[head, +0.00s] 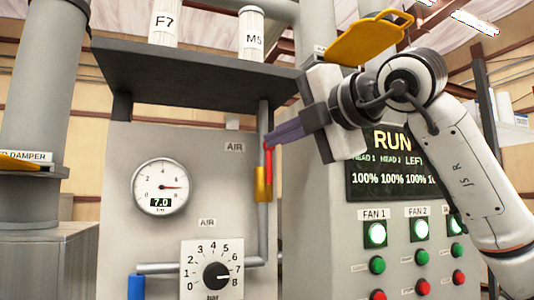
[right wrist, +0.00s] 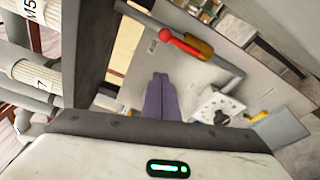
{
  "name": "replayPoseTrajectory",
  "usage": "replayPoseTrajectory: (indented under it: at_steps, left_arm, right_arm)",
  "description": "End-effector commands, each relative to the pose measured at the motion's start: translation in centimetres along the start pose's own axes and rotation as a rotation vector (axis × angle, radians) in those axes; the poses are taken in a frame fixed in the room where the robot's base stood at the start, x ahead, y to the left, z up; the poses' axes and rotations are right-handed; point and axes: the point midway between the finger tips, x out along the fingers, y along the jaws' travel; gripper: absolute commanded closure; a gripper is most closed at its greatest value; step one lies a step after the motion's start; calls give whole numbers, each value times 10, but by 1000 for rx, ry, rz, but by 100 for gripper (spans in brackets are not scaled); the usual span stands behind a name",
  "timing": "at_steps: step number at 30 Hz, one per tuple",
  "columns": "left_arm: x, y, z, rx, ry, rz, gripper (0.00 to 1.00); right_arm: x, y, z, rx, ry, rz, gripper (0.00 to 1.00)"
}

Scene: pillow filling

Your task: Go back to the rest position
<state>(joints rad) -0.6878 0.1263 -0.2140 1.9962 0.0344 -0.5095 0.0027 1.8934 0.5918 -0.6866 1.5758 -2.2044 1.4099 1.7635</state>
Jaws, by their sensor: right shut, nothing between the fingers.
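My right gripper (head: 272,140) reaches in from the right in the head view, its purple fingers pointing left. Its fingertips overlap the upper end of a red valve handle (head: 268,163) on a yellow valve body (head: 262,184); I cannot tell from this view if they touch. In the right wrist view the fingers (right wrist: 160,78) lie together with nothing between them, and the red handle (right wrist: 178,42) shows beyond their tips, with a gap in the picture. My left gripper is in neither view.
A dark shelf (head: 190,75) juts out above the panel. A gauge (head: 160,187) reads 7.0, and a bar dial (head: 212,272) sits below. A yellow plate (head: 365,38) is above my right arm. A RUN display (head: 393,150) and lit fan buttons (head: 376,233) are behind it.

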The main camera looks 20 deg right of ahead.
Motion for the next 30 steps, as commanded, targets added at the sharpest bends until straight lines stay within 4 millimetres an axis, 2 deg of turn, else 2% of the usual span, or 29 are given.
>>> replayPoseTrajectory:
  at_steps: [3, 9, 16, 19, 20, 23, 27, 30]
  left_arm:
    - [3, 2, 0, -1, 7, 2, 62]
    - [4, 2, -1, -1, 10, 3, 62]
    - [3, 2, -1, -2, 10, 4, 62]
    - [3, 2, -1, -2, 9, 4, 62]
    - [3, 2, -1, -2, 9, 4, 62]
    - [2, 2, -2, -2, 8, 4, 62]
    - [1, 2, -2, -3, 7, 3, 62]
    - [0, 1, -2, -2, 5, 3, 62]
  right_arm:
    - [-19, 0, -1, -1, 1, 2, 100]
    - [-32, 0, -1, -2, 1, 0, 100]
    - [-31, 0, -3, -3, 7, -1, 100]
    - [-19, -10, -16, -13, 59, -8, 100]
    - [-13, -15, -24, -20, 89, -10, 100]
    - [15, -42, -67, -39, 246, -11, 100]
    - [45, -93, -152, -10, 561, 40, 100]
    - [50, -122, -203, 73, 754, 113, 100]
